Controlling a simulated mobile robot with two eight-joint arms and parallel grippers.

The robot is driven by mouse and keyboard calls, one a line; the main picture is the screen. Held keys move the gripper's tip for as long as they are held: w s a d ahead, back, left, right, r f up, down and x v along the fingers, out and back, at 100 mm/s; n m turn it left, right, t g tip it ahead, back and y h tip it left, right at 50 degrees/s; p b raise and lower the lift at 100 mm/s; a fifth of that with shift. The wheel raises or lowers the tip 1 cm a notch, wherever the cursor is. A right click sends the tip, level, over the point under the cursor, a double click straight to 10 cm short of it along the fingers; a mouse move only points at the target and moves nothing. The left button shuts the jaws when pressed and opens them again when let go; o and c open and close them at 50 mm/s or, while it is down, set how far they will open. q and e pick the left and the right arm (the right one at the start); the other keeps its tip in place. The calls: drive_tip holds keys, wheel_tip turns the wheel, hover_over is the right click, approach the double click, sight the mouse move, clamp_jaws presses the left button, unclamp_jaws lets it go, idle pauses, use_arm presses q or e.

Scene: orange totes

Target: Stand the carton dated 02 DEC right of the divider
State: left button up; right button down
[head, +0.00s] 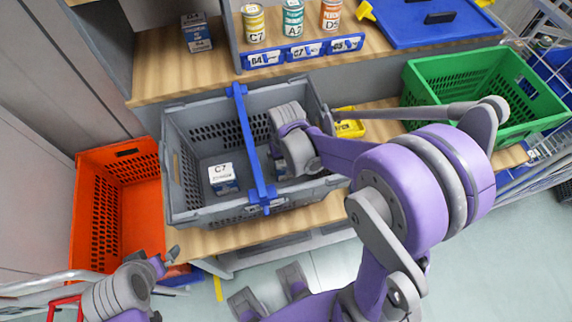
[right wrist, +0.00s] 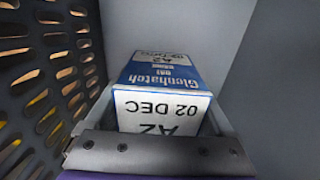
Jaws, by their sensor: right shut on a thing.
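The carton dated 02 DEC (right wrist: 165,85) is blue and white, marked A2, and shows in the right wrist view with its printing upside down to the camera. My right gripper (right wrist: 160,150) is shut on it. In the head view this gripper (head: 283,165) reaches down into the grey crate (head: 190,215), right of the blue divider (head: 256,150); the arm mostly hides the carton there. Whether the carton touches the crate floor is not clear. My left gripper (head: 166,262) is low at the left, outside the crate; its jaw opening is not clear.
A C7 carton (head: 222,178) stands left of the divider. An orange tote (head: 118,215) is at the left, a green crate (head: 480,90) at the right. A shelf above holds several cans and another carton (head: 196,33). A yellow bin (head: 348,128) sits behind my right arm.

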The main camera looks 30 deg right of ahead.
unclamp_jaws()
drive_tip(key=shift+r+p, duration=0.25)
drive_tip(key=shift+p, duration=0.1)
wheel_tip(320, 180, up, 12)
drive_tip(key=shift+f+p, duration=0.1)
drive_tip(key=shift+p, duration=0.7)
